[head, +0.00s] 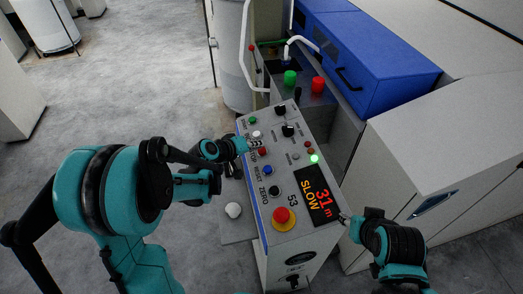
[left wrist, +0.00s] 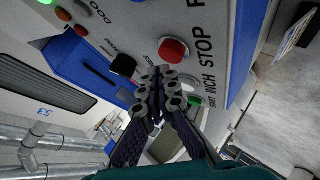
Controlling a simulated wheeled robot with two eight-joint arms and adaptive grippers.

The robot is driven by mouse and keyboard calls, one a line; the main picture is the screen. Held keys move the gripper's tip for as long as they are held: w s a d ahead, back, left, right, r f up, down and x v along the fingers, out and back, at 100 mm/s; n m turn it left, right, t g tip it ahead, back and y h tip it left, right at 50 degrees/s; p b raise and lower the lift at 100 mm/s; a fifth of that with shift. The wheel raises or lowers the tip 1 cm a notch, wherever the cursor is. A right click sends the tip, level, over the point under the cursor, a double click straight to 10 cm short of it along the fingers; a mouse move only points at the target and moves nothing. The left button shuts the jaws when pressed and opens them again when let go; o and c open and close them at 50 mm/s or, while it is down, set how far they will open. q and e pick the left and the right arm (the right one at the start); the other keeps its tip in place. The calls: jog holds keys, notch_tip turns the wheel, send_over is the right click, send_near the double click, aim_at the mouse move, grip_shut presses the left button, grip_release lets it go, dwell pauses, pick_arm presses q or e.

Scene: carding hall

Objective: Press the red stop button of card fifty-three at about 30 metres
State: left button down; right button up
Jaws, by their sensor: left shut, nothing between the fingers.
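The panel of card 53 (head: 290,170) stands in front of me, with labels START, INCH, STOP, RESET and ZERO. Its display (head: 318,202) reads 31 m and SLOW. The red stop button (head: 263,152) sits by the STOP label; it also shows in the left wrist view (left wrist: 173,50). My left gripper (head: 255,145) is shut and empty, its fingertips (left wrist: 168,76) close beside the red button. I cannot tell whether they touch it. The fingers partly cover the INCH area. My right gripper (head: 345,218) is by the panel's right edge, its jaws too small to read.
A red mushroom button on a yellow ring (head: 282,216) sits lower on the panel. A blue button (head: 267,170) and black knobs (head: 288,130) are nearby. Grey cabinets (head: 440,140) close off the right; the floor at left is open.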

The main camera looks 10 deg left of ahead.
aim_at(254, 157)
pick_arm(q)
jog(key=shift+d+f, duration=0.1)
jog(key=shift+f, duration=0.25)
jog(key=shift+d+f+b, duration=0.1)
jog(key=shift+f+b, duration=0.35)
jog(key=shift+b, duration=0.2)
dwell(0.4)
jog(key=shift+r, duration=0.15)
jog(key=shift+a+r+p, duration=0.25)
jog(key=shift+r+p, duration=0.4)
jog(key=shift+r, duration=0.1)
jog(key=r+p, duration=0.2)
jog(key=r, duration=0.1)
jog(key=a+r+p, duration=0.1)
jog(key=shift+s+r+p, duration=0.25)
jog(key=shift+r+p, duration=0.1)
jog(key=shift+r, duration=0.05)
dwell(0.7)
